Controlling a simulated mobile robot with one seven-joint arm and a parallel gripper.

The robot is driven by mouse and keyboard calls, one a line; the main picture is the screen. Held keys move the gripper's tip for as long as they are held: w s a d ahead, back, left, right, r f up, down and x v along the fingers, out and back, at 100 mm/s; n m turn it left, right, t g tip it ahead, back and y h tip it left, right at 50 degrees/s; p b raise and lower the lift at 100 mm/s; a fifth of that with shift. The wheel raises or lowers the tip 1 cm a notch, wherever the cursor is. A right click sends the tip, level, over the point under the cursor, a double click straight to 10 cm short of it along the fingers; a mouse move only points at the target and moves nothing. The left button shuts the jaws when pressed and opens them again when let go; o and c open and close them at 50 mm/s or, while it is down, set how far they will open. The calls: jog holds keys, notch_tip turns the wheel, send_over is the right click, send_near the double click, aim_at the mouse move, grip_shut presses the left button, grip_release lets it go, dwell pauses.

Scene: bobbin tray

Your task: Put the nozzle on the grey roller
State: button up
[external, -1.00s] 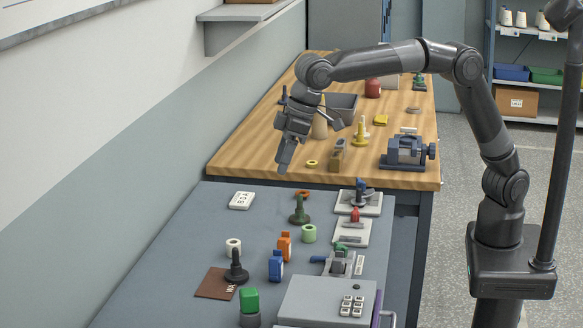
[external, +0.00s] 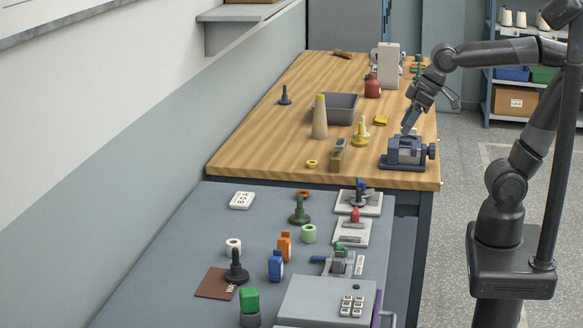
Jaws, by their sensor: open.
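My gripper (external: 408,129) is at the right side of the wooden bench, pointing down just above or at the blue-grey vise (external: 405,152). From this view I cannot tell whether it touches the vise, and no object shows in its jaws. I cannot pick out the nozzle with certainty; small parts on the bench are hard to make out. A dark grey cylinder (external: 250,320) stands at the front of the grey table with a green block (external: 249,299) on it. I cannot tell whether this cylinder is the grey roller.
The grey table (external: 190,240) holds several pegs, spools and clamps. The bench's left front is clear.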

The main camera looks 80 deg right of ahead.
jog(key=s+d+f, duration=0.2)
jog(key=s+f, duration=0.3)
jog(key=s, duration=0.1)
jog(key=shift+s+d+m, duration=0.25)
jog(key=shift+d+m, duration=0.05)
jog(key=shift+d, duration=0.05)
jog(key=shift+r, duration=0.1)
dwell(0.8)
